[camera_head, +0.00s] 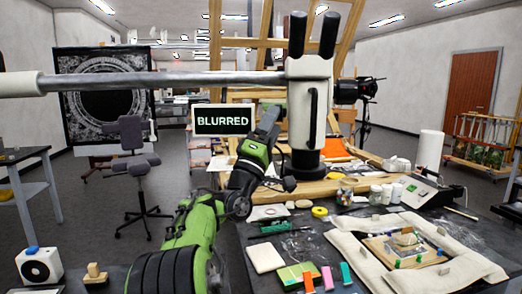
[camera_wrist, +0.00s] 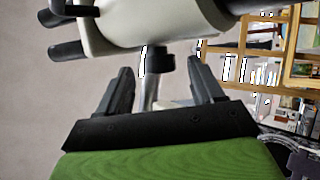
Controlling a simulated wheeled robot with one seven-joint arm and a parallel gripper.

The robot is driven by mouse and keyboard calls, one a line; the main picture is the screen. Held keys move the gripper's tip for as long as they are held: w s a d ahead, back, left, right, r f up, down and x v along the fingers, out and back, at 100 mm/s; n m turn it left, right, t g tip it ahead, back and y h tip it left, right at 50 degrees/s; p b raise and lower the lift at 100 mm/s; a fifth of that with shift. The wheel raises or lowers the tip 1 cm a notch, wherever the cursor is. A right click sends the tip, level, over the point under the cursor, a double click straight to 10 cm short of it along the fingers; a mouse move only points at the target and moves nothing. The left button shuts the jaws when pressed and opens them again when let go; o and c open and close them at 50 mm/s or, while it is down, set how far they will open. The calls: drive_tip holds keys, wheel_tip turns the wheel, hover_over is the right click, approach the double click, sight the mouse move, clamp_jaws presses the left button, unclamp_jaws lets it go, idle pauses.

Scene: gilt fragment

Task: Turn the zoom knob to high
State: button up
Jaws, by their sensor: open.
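A white microscope head (camera_head: 309,105) with two black eyepieces hangs on a long metal boom (camera_head: 160,80). In the wrist view the head (camera_wrist: 150,25) fills the top, with its dark eyepieces at the left. A small black knob (camera_wrist: 161,62), which looks like the zoom knob, shows at the head's edge between my fingers. My gripper (camera_head: 273,117) is open beside the head's left side. In the wrist view its two dark fingers (camera_wrist: 160,72) are spread either side of the knob; I cannot tell whether either touches it. A screen (camera_head: 222,120) reads "BLURRED".
The dark bench below holds a padded white ring with a gilt fragment (camera_head: 408,247), small bottles (camera_head: 386,193), colored clips (camera_head: 327,278) and a yellow tape roll (camera_head: 320,212). A wooden frame stands behind the microscope. A black lamp (camera_head: 355,90) is at its right.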

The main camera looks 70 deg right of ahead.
drive_tip(key=b+v, duration=0.2)
drive_tip(key=v, duration=1.1)
drive_tip(key=shift+a+f, duration=0.25)
drive_tip(key=shift+a, duration=0.1)
